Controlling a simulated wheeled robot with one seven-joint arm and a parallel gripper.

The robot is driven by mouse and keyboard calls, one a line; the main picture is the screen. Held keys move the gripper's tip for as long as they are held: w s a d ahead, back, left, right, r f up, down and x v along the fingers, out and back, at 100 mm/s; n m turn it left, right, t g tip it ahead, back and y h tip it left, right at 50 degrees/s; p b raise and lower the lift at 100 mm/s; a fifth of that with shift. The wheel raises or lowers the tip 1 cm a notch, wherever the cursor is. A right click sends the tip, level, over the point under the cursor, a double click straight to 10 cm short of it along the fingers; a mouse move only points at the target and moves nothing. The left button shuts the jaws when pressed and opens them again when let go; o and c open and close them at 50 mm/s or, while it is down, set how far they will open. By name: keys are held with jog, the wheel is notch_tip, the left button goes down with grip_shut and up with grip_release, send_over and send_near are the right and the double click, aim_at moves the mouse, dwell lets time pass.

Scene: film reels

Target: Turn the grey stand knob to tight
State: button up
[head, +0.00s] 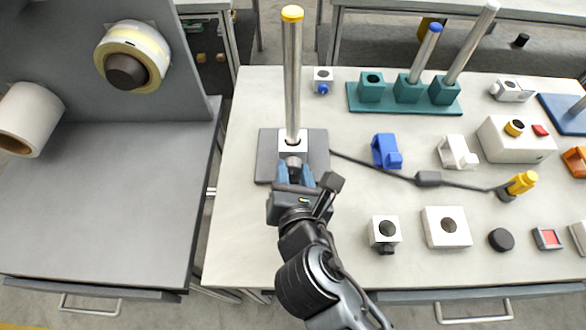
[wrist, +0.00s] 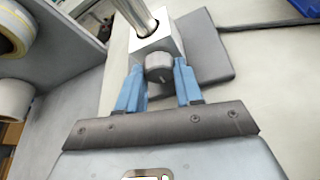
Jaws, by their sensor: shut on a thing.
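The grey stand knob (wrist: 159,68) is on the front of a white clamp block (wrist: 170,43) at the foot of a metal post. A pale mark shows on the knob's face in the wrist view. In the head view the knob (head: 293,163) is just above my gripper (head: 294,177). My gripper (wrist: 159,85) has its two blue fingers on either side of the knob, shut on it. The post (head: 292,75) stands upright with a yellow cap, on a dark grey base plate (head: 318,152). I cannot read any tight marking.
A black cable (head: 385,170) runs right from the base to a yellow-topped plug (head: 521,183). A blue bracket (head: 386,151), a white bracket (head: 457,152) and a teal rack (head: 408,101) stand to the right. A grey cabinet (head: 95,215) is at left.

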jog(key=o, duration=1)
jog(key=shift+o, duration=0.2)
jog(key=shift+v, duration=3.9)
